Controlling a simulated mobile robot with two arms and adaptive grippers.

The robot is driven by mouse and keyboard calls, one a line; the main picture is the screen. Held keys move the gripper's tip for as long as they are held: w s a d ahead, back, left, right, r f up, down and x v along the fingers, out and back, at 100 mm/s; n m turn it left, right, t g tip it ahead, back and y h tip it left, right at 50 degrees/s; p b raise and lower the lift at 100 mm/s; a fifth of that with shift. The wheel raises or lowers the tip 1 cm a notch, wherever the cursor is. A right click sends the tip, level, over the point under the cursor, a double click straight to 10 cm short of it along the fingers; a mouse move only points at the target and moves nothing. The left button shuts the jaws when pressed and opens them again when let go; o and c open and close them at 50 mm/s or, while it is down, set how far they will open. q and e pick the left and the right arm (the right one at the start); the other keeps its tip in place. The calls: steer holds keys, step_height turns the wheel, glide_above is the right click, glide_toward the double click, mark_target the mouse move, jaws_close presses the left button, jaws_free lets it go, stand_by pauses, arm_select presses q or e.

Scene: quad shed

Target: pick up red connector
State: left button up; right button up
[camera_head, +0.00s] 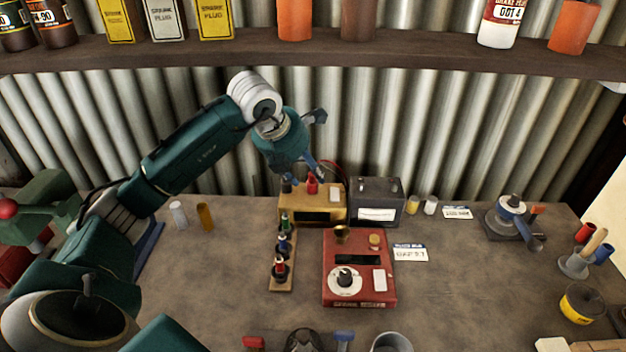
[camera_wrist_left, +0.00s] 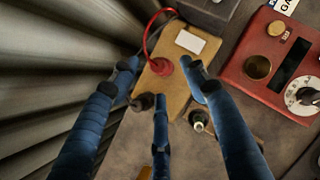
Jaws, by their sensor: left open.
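The red connector (camera_head: 312,186) stands on top of the tan box (camera_head: 326,205) at the back of the bench. It also shows in the left wrist view (camera_wrist_left: 161,66), with a red cable curving up from it. My left gripper (camera_head: 310,168) is open above the box, reaching down from the upper left. In the left wrist view its blue fingers (camera_wrist_left: 161,78) are spread around the red connector, with nothing held. Whether any finger touches it, I cannot tell. A black connector (camera_wrist_left: 146,101) sits beside the red one, close to the fingers.
A dark grey battery-like box (camera_head: 377,197) stands right of the tan box. A red meter (camera_head: 357,268) and a wooden strip (camera_head: 282,286) with several small plugs lie in front. A shelf (camera_head: 400,52) spans above, and corrugated metal wall is close behind.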

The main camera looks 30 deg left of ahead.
mark_target(310, 175)
arm_select(q)
steer(key=p+x, duration=0.1)
steer(key=x, duration=0.2)
steer(key=shift+d+f, duration=0.1)
steer(key=shift+f, duration=0.15)
steer(key=shift+w+f, duration=0.25)
steer(key=shift+f, duration=0.05)
steer(key=shift+c, duration=1.1)
steer(key=c, duration=0.8)
steer(key=shift+r, duration=0.2)
